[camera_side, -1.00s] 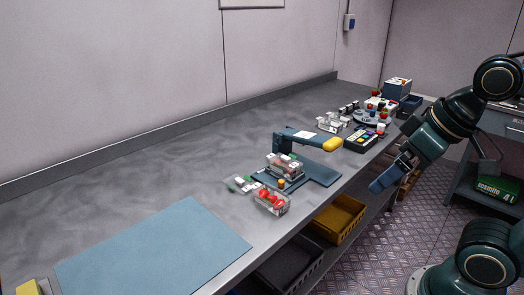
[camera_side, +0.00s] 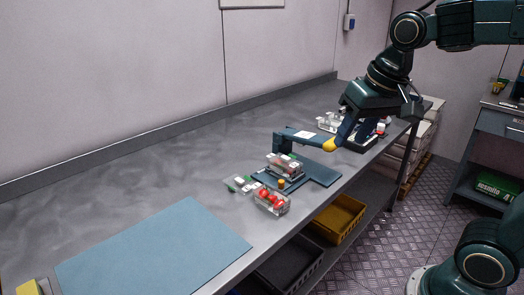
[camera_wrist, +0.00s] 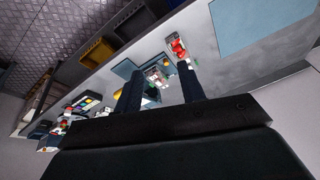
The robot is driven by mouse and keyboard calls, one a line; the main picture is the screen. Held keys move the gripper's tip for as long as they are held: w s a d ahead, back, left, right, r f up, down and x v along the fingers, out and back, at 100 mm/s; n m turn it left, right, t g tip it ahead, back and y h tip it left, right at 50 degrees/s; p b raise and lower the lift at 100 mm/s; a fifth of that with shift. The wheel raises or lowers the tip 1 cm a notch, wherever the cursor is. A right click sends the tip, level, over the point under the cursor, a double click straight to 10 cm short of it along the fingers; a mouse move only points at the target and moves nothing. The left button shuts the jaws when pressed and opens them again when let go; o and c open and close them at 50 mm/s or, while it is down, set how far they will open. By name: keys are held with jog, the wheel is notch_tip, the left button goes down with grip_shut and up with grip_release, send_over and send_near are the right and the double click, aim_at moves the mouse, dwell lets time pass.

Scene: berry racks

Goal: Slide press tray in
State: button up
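The press is a blue-grey stand on the bench with a lever arm (camera_side: 300,135) ending in a yellow handle (camera_side: 329,145). Its flat blue base (camera_side: 318,171) lies below. A clear punnet (camera_side: 284,165) with red and white contents sits under the lever, on what looks like the press tray (camera_side: 268,180). A small orange-topped knob (camera_side: 281,184) stands at the tray's front. My gripper (camera_side: 352,132) points down beside the yellow handle in the side view; contact cannot be told. In the wrist view, my gripper's (camera_wrist: 158,88) two dark fingers are apart, with nothing clearly held between them.
An open clear punnet of red berries (camera_side: 271,202) stands at the front, with a lid-like clear piece (camera_side: 242,184) beside it. A blue mat (camera_side: 150,250) lies on the near bench. A yellow bin (camera_side: 338,218) sits below the bench edge. More racks stand behind my gripper.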

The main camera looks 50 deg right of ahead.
jog(key=w+d+f+m+g, duration=0.25)
jog(key=w+m, duration=0.25)
jog(key=w, duration=0.8)
jog(key=m+g, duration=0.1)
jog(key=m, duration=0.3)
send_over(281, 181)
notch_tip(281, 181, down, 8)
jog(key=shift+f, duration=0.15)
notch_tip(281, 181, down, 14)
jog(key=shift+r, duration=0.25)
jog(key=shift+d, duration=0.1)
grip_shut()
